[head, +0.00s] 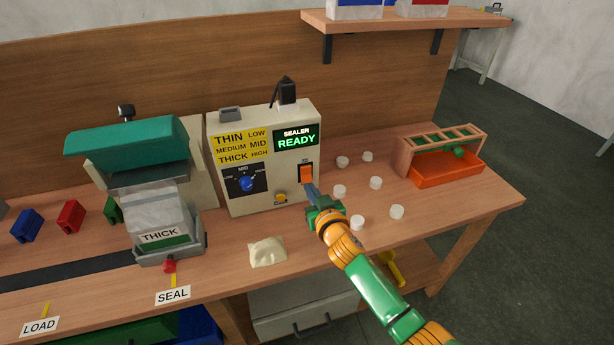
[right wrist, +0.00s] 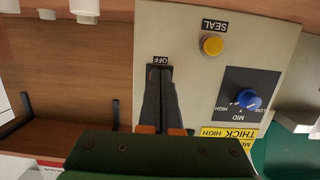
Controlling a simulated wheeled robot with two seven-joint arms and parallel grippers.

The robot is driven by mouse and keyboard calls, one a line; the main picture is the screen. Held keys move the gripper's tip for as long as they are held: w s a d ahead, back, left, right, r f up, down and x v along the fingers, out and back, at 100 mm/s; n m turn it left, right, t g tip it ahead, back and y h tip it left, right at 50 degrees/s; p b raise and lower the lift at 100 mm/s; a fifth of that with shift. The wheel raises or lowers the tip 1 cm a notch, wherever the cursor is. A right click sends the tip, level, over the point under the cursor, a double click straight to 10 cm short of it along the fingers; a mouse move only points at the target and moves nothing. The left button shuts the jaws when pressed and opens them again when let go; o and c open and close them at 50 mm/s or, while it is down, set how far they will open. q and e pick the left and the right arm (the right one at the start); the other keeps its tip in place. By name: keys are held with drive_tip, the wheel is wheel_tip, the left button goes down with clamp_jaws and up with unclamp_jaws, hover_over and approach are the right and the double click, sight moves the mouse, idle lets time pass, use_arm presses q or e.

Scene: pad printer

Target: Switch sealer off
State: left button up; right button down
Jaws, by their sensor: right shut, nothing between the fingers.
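The sealer (head: 228,187) is a pale box at the back of the bench. Its display (head: 296,139) reads "SEALER READY" in green. An orange rocker switch (head: 306,174) is on the right of its front. My right gripper (head: 311,189) is shut and empty, with its tips at the lower part of the switch; contact cannot be told. In the right wrist view, which is upside down, the shut fingers (right wrist: 160,70) end beside the "OFF" label (right wrist: 160,60) and hide the switch. My left gripper is not in view.
A blue dial (head: 247,183) and a yellow seal button (head: 280,197) are left of the switch. A teal-topped press (head: 128,140) holds a bag marked THICK. Several white caps (head: 357,222), a cream pouch (head: 267,251) and an orange tray (head: 447,175) lie on the bench.

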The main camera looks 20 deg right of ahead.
drive_tip(key=shift+w, duration=0.45)
drive_tip(key=shift+s, duration=0.25)
drive_tip(key=s+p, duration=0.2)
drive_tip(key=s, duration=0.1)
drive_tip(key=shift+s+r, duration=0.1)
drive_tip(key=shift+s+d, duration=0.1)
drive_tip(key=shift+s, duration=0.3)
drive_tip(key=s+r, duration=0.1)
drive_tip(key=s, duration=0.5)
drive_tip(key=shift+s+r+p, duration=0.15)
drive_tip(key=shift+s+p, duration=0.1)
drive_tip(key=shift+p, duration=0.2)
drive_tip(key=shift+d, duration=0.1)
